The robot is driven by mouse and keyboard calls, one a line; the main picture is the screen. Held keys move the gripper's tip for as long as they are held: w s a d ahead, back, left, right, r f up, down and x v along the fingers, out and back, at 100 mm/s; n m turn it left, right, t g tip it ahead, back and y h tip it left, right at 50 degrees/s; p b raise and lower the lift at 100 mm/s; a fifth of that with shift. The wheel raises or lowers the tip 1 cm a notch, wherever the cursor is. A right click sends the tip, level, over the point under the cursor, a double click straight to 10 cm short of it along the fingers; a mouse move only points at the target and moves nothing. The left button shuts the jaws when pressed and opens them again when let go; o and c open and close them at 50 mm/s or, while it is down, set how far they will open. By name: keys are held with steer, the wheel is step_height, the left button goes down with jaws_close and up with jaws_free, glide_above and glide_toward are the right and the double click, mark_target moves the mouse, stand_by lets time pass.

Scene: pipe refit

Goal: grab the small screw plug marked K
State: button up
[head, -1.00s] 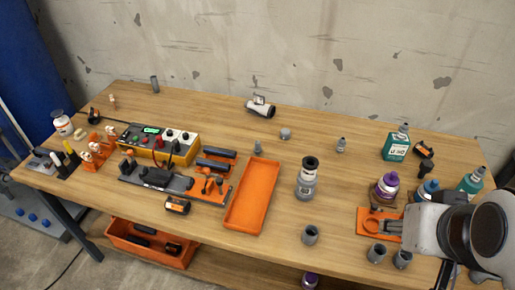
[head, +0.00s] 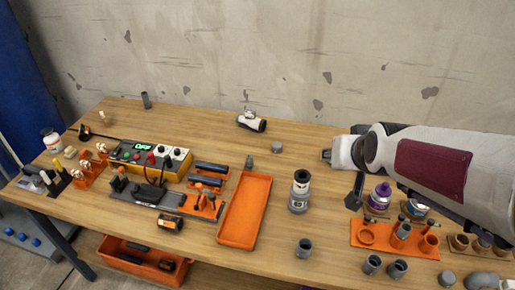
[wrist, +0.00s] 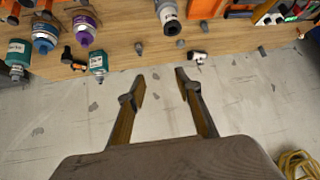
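No letter K can be read on any part, so I cannot tell which is the screw plug. Small grey parts on the bench include a round cap (head: 277,147), also in the wrist view (wrist: 180,44), and an upright piece (head: 249,162) by the orange tray. Another small grey piece (wrist: 138,48) shows in the wrist view; my arm hides its place in the head view. My gripper (wrist: 160,76) is open and empty, its fingers apart, with only wall and bench edge beyond. In the head view my arm reaches in from the right.
An orange tray (head: 244,212) and a grey-white bottle (head: 300,192) stand mid-bench. A white pipe fitting (head: 251,121) lies near the back edge. An orange holder (head: 367,235), purple bottle (head: 379,196) and grey cups (head: 372,265) crowd the right. The rear middle is fairly clear.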

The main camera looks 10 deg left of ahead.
steer(key=w+a+f+n+t+y, duration=0.2)
steer(key=w+a+f+t, duration=0.1)
steer(key=w+a+f, duration=1.45)
steer(key=t, duration=0.1)
glide_toward(250, 157)
steer(key=shift+w+f+y, duration=0.15)
steer(key=shift+w+y, duration=0.05)
steer(key=shift+w, duration=0.35)
steer(key=shift+w+f+y, duration=0.2)
steer(key=shift+w, duration=0.4)
steer(key=shift+s+a+f, duration=0.1)
steer(key=shift+a+f, duration=0.25)
steer(key=shift+f, duration=0.3)
steer(key=shift+x, duration=1.3)
steer(key=shift+r+x, duration=0.2)
steer(key=shift+x, duration=1.1)
steer(key=shift+r+x, duration=0.15)
steer(key=shift+x, duration=1.1)
